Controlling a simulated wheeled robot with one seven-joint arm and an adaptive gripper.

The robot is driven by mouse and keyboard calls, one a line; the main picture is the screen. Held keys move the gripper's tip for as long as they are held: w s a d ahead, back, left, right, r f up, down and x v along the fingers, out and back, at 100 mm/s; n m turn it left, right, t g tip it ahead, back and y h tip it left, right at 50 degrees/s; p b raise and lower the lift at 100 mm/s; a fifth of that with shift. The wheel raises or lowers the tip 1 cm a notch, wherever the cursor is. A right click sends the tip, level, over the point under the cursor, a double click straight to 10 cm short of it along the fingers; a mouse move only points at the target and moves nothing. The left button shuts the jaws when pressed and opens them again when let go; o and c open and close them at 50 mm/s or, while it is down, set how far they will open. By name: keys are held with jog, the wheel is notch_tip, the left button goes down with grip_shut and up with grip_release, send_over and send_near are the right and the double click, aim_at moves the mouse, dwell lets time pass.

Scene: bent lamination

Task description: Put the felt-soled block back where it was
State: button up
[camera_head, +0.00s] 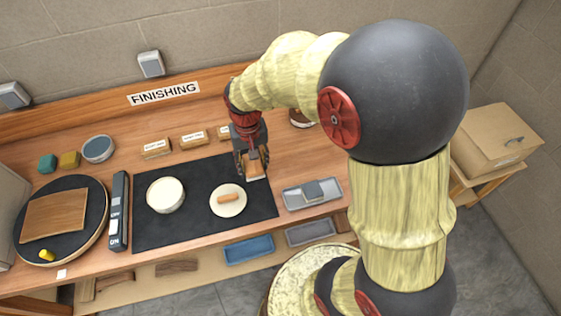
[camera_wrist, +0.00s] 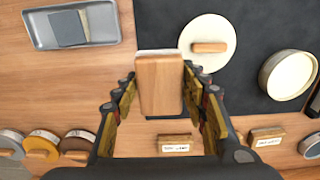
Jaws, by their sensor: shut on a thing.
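The felt-soled block is a wooden block with a pale layer along one edge; it shows in the wrist view (camera_wrist: 160,85) and the head view (camera_head: 256,171). My gripper (camera_head: 253,159) is shut on it, with a finger on each side, as the wrist view also shows (camera_wrist: 161,95). The block is at the right edge of the black mat (camera_head: 190,225). Whether it touches the surface below cannot be told. A pale disc (camera_head: 240,207) with a wooden handle (camera_head: 229,198) lies on the mat to the left of my gripper.
A grey tray (camera_head: 295,200) holding a grey block (camera_head: 312,190) stands right of the mat. A white bowl (camera_head: 165,195) stands on the mat. Labelled wooden blocks (camera_head: 194,139) line the back. A round dark board (camera_head: 88,190) is at the left.

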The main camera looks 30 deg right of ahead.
jog(key=w+d+f+b, duration=0.1)
jog(key=w+d+f, duration=0.25)
jog(key=d, duration=0.55)
jog(key=b, duration=0.1)
send_over(281, 165)
jog(key=f, duration=0.3)
jog(key=a+f, duration=0.1)
jog(key=f, duration=0.1)
jog(key=shift+s+f, duration=0.15)
jog(key=shift+f, duration=0.15)
jog(key=shift+d+f, duration=0.2)
jog(key=shift+d+f+b, duration=0.2)
jog(key=shift+f+b, duration=0.3)
jog(key=shift+f, duration=1.2)
jog(key=shift+f, duration=0.1)
jog(key=shift+f, duration=0.1)
jog(key=o, duration=1.1)
